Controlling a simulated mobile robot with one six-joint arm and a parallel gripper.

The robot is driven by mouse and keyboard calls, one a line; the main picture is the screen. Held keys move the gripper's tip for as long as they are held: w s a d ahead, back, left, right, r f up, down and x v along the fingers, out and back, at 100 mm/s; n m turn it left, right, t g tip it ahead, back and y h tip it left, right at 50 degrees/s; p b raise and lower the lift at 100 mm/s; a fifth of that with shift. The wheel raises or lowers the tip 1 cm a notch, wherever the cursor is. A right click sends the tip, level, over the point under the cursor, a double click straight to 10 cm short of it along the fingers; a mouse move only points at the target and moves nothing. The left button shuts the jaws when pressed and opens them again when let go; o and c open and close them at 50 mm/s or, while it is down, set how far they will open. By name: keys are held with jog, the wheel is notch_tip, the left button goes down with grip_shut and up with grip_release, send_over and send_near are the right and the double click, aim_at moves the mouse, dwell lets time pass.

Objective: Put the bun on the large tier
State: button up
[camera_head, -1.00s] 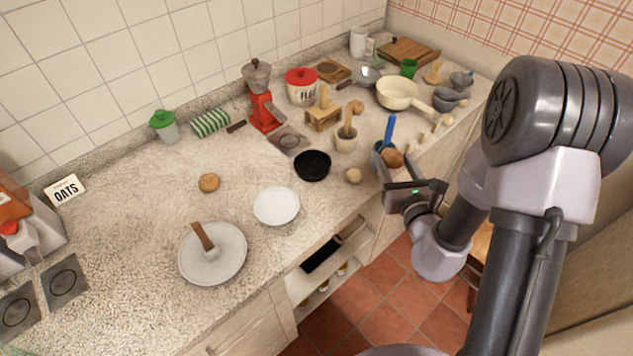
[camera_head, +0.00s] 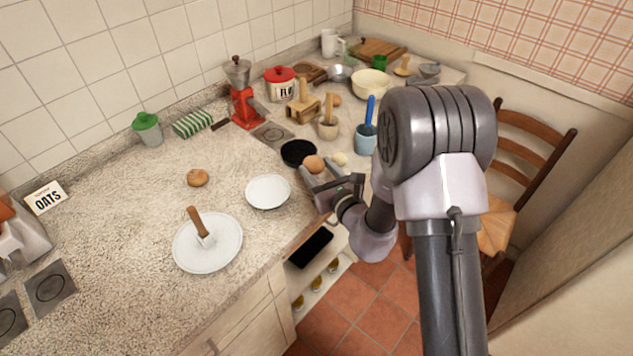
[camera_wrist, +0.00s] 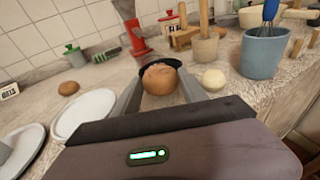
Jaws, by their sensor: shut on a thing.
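My gripper (camera_head: 318,177) is shut on a round brown bun (camera_head: 313,163) and holds it near the counter's front edge. In the wrist view the bun (camera_wrist: 160,79) sits between the two fingers. A large pale round plate (camera_head: 190,254), which looks like the large tier, lies on the counter left of and nearer than the gripper. A server with a brown handle (camera_head: 196,222) rests on it. A smaller white plate (camera_head: 268,191) lies between it and the gripper. Another brown bun (camera_head: 197,177) lies on the counter behind the plates.
A black round pan (camera_head: 298,152) is just behind the held bun. A pale ball (camera_head: 339,158) and a blue cup (camera_head: 366,142) stand to the right. A red grinder (camera_head: 243,105) and flour jar (camera_head: 281,85) are at the back. The counter left of the plates is mostly clear.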

aim_at(317, 178)
jog(key=shift+w+a+f, duration=0.2)
jog(key=shift+w+f, duration=0.1)
jog(key=shift+f+b, duration=1.05)
jog(key=shift+f, duration=0.4)
jog(key=shift+f, duration=0.2)
jog(key=o, duration=1.5)
jog(key=shift+r, duration=0.1)
